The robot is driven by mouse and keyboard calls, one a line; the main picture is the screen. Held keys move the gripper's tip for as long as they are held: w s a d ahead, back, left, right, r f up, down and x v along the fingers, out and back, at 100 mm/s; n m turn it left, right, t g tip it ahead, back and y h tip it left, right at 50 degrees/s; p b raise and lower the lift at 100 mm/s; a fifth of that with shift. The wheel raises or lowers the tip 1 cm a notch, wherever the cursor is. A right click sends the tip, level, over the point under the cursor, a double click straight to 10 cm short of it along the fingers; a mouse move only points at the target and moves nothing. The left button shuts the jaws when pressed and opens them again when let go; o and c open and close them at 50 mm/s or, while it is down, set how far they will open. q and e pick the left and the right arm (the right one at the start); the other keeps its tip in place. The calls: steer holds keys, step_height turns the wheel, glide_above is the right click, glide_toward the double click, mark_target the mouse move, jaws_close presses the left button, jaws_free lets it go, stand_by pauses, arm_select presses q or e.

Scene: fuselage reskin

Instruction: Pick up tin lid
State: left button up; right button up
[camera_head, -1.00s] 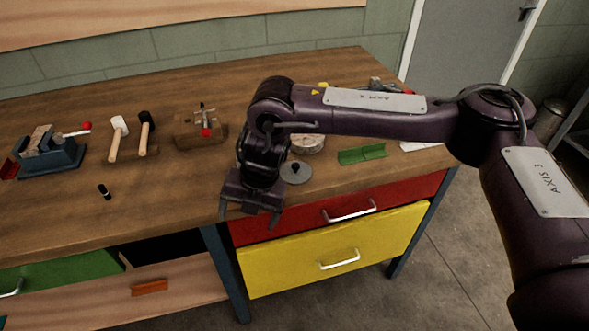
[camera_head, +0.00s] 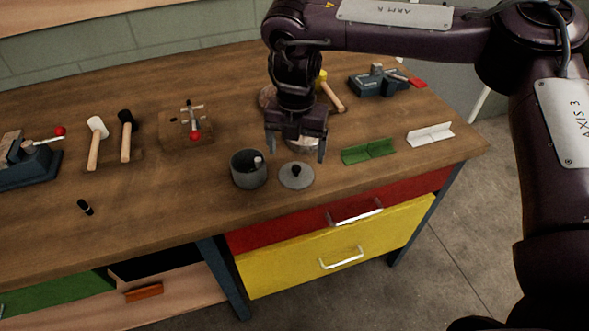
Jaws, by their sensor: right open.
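The tin lid (camera_head: 296,177) is a round grey disc with a dark knob, lying flat on the workbench near its front edge. The open grey tin (camera_head: 249,171) stands just left of the lid, with something small and pale inside. My right gripper (camera_head: 295,152) points down just behind and above the lid, its two fingers spread and empty. It partly hides a round pale object (camera_head: 303,144) behind it. My left gripper is not in view.
A green angled piece (camera_head: 368,151) and a white one (camera_head: 430,134) lie to the right. Two mallets (camera_head: 97,142), a wooden block with a clamp (camera_head: 187,130) and a vise (camera_head: 28,160) stand left. A small black cylinder (camera_head: 85,207) lies front left. The wood between is clear.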

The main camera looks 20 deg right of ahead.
mark_target(296, 168)
step_height(296, 168, down, 2)
steer(key=shift+s+p, duration=0.15)
steer(key=shift+p, duration=0.15)
step_height(296, 168, down, 3)
steer(key=shift+r, duration=0.2)
steer(key=shift+f, duration=0.6)
steer(key=c, duration=0.7)
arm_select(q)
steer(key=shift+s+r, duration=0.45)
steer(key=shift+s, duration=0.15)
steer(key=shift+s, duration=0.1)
